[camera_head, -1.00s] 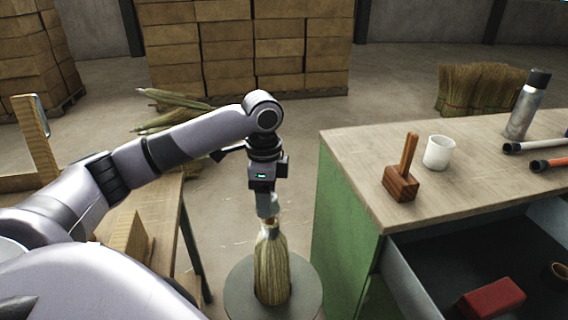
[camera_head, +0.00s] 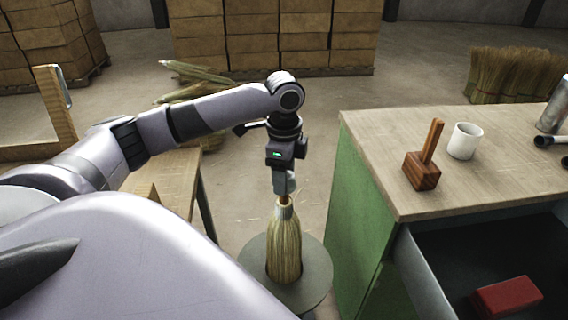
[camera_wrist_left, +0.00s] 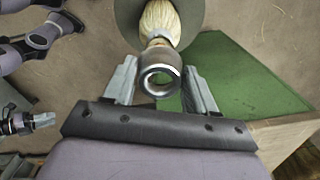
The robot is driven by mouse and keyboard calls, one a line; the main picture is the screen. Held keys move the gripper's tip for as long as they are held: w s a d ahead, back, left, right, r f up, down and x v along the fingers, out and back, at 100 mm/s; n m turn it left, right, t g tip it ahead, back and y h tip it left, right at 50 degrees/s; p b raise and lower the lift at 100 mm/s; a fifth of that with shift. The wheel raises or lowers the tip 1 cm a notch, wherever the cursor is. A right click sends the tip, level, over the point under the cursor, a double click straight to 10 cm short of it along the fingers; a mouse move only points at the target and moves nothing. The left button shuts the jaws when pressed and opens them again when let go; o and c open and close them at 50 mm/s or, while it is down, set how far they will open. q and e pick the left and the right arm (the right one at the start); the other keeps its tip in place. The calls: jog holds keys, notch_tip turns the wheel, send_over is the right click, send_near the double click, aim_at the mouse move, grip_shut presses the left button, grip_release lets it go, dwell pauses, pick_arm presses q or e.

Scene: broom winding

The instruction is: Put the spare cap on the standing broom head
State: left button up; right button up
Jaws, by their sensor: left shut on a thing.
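The straw broom head (camera_head: 284,250) stands upright on a round grey stand (camera_head: 252,288). My left gripper (camera_head: 284,187) points straight down over its narrow top. In the left wrist view, the fingers (camera_wrist_left: 160,88) are shut on the spare cap (camera_wrist_left: 160,70), a dark metal ring with an open bore. The cap lines up with the tied neck of the broom head (camera_wrist_left: 160,20). I cannot tell how far the cap sits over the neck. What seems to be my right gripper (camera_wrist_left: 38,122) shows at the left edge of the wrist view; its jaws are unclear.
A green workbench (camera_head: 360,190) stands close on the right, with a wooden mallet (camera_head: 424,160), a white cup (camera_head: 464,141) and an open drawer holding a red block (camera_head: 506,296). A wooden table (camera_head: 185,175) is at left. Stacked boxes (camera_head: 280,40) stand behind.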

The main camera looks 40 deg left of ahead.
pick_arm(q)
jog(key=shift+f, duration=3.55)
jog(key=shift+r, duration=0.1)
jog(key=o, duration=1.1)
jog(key=shift+a, duration=0.1)
jog(key=shift+r, duration=3.6)
jog(key=shift+s, duration=0.1)
